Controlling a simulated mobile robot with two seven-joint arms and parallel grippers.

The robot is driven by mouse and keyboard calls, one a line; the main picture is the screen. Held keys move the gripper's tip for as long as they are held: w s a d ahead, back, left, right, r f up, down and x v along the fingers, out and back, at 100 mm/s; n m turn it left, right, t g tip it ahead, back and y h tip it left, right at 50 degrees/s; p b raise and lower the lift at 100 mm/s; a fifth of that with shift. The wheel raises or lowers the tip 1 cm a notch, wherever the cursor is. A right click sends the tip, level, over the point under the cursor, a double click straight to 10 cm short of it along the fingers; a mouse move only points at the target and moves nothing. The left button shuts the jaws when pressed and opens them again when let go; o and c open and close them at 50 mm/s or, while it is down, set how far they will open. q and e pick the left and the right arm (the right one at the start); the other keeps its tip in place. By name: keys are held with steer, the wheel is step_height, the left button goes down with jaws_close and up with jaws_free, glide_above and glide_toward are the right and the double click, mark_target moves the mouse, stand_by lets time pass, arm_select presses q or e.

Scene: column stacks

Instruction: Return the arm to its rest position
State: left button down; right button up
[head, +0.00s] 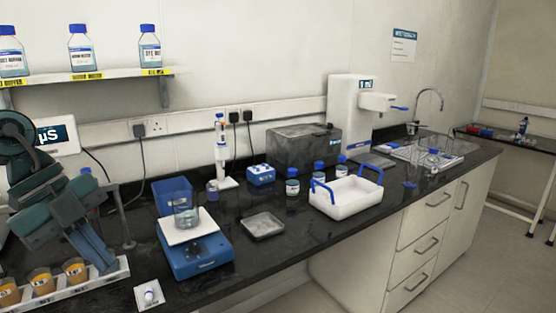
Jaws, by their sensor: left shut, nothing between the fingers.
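My left arm comes in at the left edge, dark with teal-green links. My left gripper (100,262) points downward at the left, shut and empty. Its fingertips are close to the back edge of a white rack (85,287) holding orange-filled containers (40,281); I cannot tell whether they touch it. My arm hides part of the bench and wall behind. My right gripper is not in view.
A blue balance (195,256) bears a glass beaker (186,216). A dark metal tray (262,226), blue-capped bottles (292,186) and a white blue-handled basket (345,196) stand to the right. A shelf (120,75) holds bottles above. A small white-topped item (149,295) lies at the front.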

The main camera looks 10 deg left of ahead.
arm_select(q)
steer(key=d+f+n+t+h, duration=0.25)
steer(key=f+n+t, duration=1.15)
steer(key=f, duration=1.1)
steer(key=s+d+f+n+g+y, duration=0.4)
steer(key=s+d+f, duration=0.5)
steer(key=d+f, duration=0.4)
steer(key=shift+d+n, duration=0.4)
steer(key=shift+n, duration=0.5)
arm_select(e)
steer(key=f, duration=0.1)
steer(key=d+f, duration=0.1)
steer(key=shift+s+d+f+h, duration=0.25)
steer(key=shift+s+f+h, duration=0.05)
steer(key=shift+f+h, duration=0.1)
arm_select(q)
steer(key=c, duration=2.2)
jaws_free()
steer(key=shift+a+y, duration=0.1)
steer(key=shift+y, duration=0.15)
